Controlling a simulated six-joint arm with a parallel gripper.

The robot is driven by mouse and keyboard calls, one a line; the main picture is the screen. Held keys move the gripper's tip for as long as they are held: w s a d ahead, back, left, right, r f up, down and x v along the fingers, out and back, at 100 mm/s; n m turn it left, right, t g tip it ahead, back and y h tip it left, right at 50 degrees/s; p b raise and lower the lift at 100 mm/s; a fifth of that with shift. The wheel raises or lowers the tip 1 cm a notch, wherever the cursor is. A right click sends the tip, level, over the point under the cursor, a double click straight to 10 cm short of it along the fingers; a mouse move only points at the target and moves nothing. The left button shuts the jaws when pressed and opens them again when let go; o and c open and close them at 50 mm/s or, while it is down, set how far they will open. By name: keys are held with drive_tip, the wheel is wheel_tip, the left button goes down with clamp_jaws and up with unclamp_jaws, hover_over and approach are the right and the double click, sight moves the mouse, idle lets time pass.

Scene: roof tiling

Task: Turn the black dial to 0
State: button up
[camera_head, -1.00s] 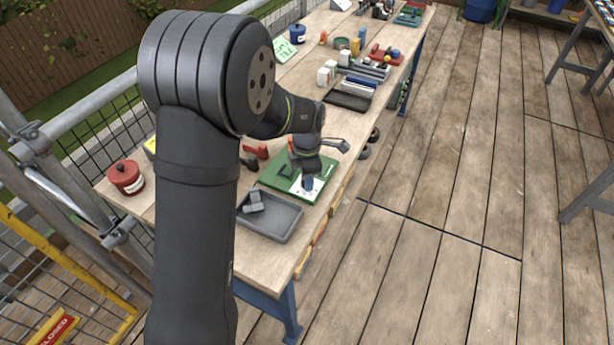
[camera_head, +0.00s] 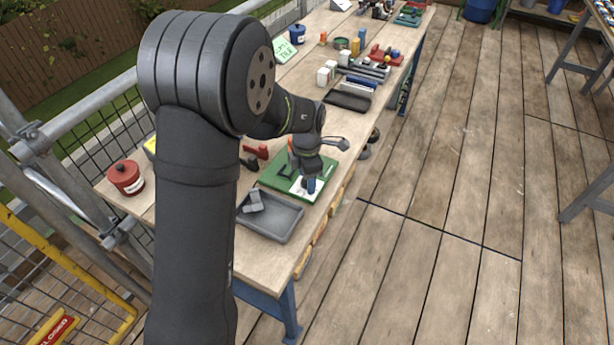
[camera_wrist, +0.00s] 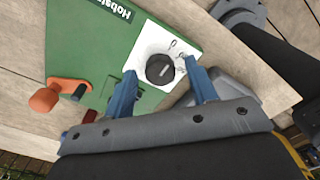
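The black dial (camera_wrist: 160,69) sits on a white plate (camera_wrist: 148,47) on the green board (camera_wrist: 90,40). In the wrist view a light pointer mark shows on the dial's right side, and small marks are printed on the plate, too small to read. My gripper (camera_wrist: 160,80) is open, its two blue fingers on either side of the dial in the picture. I cannot tell whether they touch it. In the head view my gripper (camera_head: 311,187) is over the white plate, and the dial is hidden behind it. The green board (camera_head: 272,180) lies on the wooden bench.
An orange-handled part (camera_wrist: 58,94) is on the green board's left in the wrist view. A grey tray (camera_head: 272,222) holding grey pieces stands in front of the board. A red pot (camera_head: 126,177) stands at the left. More items stand farther along the bench.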

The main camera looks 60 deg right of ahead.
wheel_tip(320, 180, up, 17)
drive_tip(key=shift+r, duration=0.2)
idle(0.4)
drive_tip(key=shift+f, duration=0.1)
idle(0.4)
wheel_tip(320, 180, down, 17)
drive_tip(key=shift+f, duration=0.15)
idle(0.5)
